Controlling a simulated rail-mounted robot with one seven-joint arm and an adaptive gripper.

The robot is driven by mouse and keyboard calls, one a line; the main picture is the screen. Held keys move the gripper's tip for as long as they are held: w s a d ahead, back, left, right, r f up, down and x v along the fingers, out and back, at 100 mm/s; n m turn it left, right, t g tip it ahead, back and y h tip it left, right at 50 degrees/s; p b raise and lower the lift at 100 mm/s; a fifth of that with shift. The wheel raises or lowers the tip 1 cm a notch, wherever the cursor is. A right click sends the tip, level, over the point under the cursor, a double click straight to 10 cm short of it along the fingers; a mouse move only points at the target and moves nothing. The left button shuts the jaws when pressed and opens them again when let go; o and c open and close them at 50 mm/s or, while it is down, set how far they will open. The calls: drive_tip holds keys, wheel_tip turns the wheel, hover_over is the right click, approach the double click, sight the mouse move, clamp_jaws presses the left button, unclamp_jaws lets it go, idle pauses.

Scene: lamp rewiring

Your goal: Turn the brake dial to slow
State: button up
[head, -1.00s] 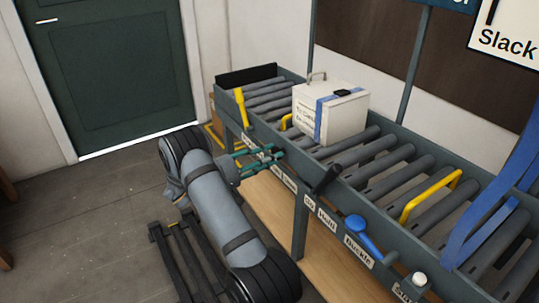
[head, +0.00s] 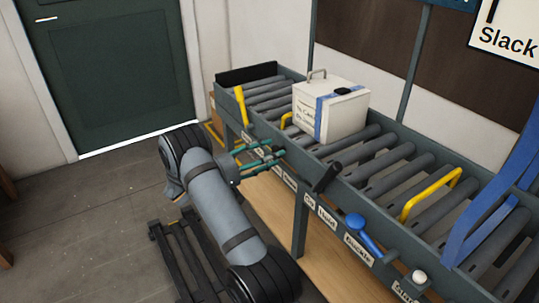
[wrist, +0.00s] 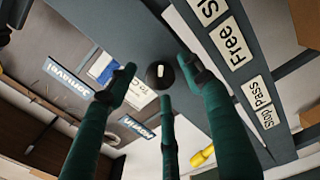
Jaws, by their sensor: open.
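The brake dial (wrist: 160,74) is a small black round knob with a white mark, on the grey side rail of the conveyor in the wrist view. Labels reading "Free" (wrist: 231,42) and a cut-off "Sl" (wrist: 210,8) are on the rail beside it. My gripper (wrist: 167,90) has green fingers, spread open and empty, with their tips around and short of the dial. In the head view my gripper (head: 270,153) is at the conveyor's near side rail, and I cannot make out the dial there.
A white box with a blue strap (head: 335,112) stands on the rollers. A black handle (head: 327,177), a blue lever (head: 358,224) and a white knob (head: 419,277) stick out along the near rail. A yellow lever (head: 240,105) is near the far end. Floor at left is clear.

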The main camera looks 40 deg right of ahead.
drive_tip(key=w+a, duration=0.1)
drive_tip(key=a, duration=1.1)
drive_tip(key=shift+w, duration=0.25)
drive_tip(key=shift+d, duration=0.1)
drive_tip(key=s+d, duration=0.1)
drive_tip(key=d, duration=1.1)
drive_tip(key=shift+s, duration=0.2)
drive_tip(key=shift+a, duration=0.15)
